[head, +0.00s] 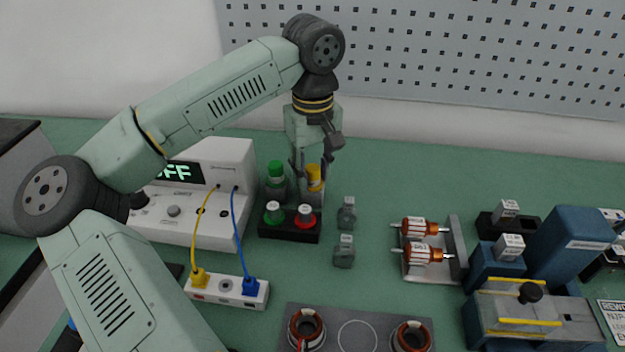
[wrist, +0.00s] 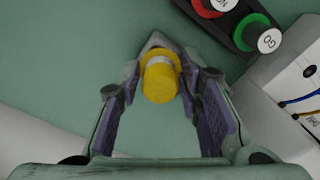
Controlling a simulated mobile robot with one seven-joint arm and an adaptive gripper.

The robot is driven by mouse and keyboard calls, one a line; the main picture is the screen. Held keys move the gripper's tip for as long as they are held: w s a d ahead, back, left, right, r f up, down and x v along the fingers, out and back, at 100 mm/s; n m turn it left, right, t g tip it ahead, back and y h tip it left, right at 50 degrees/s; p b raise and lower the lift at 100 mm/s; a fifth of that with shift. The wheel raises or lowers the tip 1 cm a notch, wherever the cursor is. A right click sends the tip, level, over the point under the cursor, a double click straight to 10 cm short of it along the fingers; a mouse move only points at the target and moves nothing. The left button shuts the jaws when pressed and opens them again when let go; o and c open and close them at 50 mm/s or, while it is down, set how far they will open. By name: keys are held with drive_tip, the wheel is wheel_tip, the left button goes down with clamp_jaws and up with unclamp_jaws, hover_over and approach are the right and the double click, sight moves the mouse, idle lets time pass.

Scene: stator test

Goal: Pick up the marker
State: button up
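The yellow-capped marker, which I take as the marker, stands upright behind a black button block; its yellow cap (head: 314,178) shows between my fingers in the head view. In the wrist view its cap (wrist: 161,80) lies between the two purple finger pads, with a pale band and a greyish part beyond it. My gripper (head: 312,175) points down around the marker, its fingers on either side. It also shows in the wrist view (wrist: 160,85), open, with a slight gap by the cap. Whether a pad touches the marker is hard to tell.
A green-capped bottle (head: 276,180) stands close left of the marker. The black button block (head: 290,231) with green and red buttons is just in front. A white power supply (head: 215,190) is left. Small grey blocks (head: 346,215) stand to the right. The table behind is clear.

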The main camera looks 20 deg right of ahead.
clamp_jaws()
